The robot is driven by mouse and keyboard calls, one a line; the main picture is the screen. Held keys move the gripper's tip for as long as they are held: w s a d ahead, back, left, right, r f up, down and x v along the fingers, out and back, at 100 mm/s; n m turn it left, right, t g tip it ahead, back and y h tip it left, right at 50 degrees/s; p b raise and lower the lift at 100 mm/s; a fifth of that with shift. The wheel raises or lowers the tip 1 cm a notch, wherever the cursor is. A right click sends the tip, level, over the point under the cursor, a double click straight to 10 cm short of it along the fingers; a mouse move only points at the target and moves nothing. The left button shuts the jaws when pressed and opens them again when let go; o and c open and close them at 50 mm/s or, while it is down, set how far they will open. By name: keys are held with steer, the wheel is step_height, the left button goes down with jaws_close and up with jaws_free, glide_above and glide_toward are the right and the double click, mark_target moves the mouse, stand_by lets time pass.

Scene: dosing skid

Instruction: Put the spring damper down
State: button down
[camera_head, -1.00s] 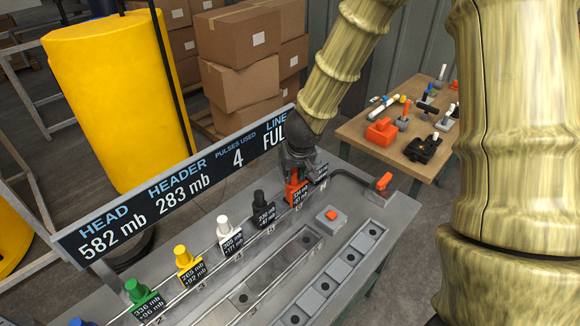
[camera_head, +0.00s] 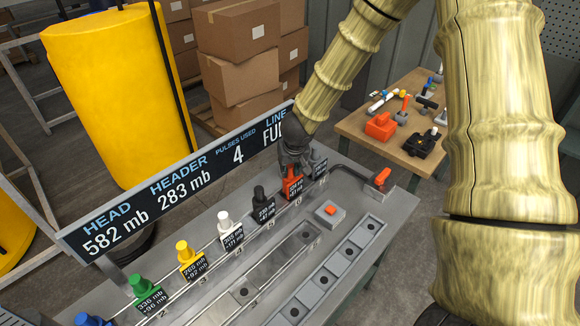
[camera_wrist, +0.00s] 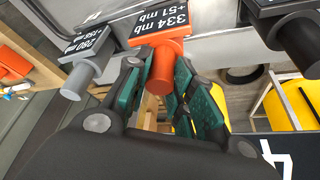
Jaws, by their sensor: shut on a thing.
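The spring damper in my jaws is an orange-red one (camera_head: 292,187) with a black label, which reads 334 mb +51 mb in the wrist view (camera_wrist: 156,62). It stands in line with the other dampers on the skid. I cannot tell whether it bears fully on the skid. My gripper (camera_head: 292,166) reaches down onto its top from above. In the wrist view the green-padded fingers (camera_wrist: 158,88) close on both sides of its orange stem. The gripper partly hides the damper in the head view.
A grey damper (camera_wrist: 83,78) and a black damper (camera_head: 261,203) stand close on either side. White (camera_head: 224,222), yellow (camera_head: 184,251) and green (camera_head: 139,286) dampers continue the row. The sign board (camera_head: 180,195) rises behind. A grey block with an orange button (camera_head: 330,212) lies in front.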

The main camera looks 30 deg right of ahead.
stand_by(0.3)
steer(key=c, duration=1.2)
jaws_free()
steer(key=shift+f, duration=0.1)
steer(key=shift+c, duration=0.2)
steer(key=p+v, duration=0.2)
steer(key=v, duration=1)
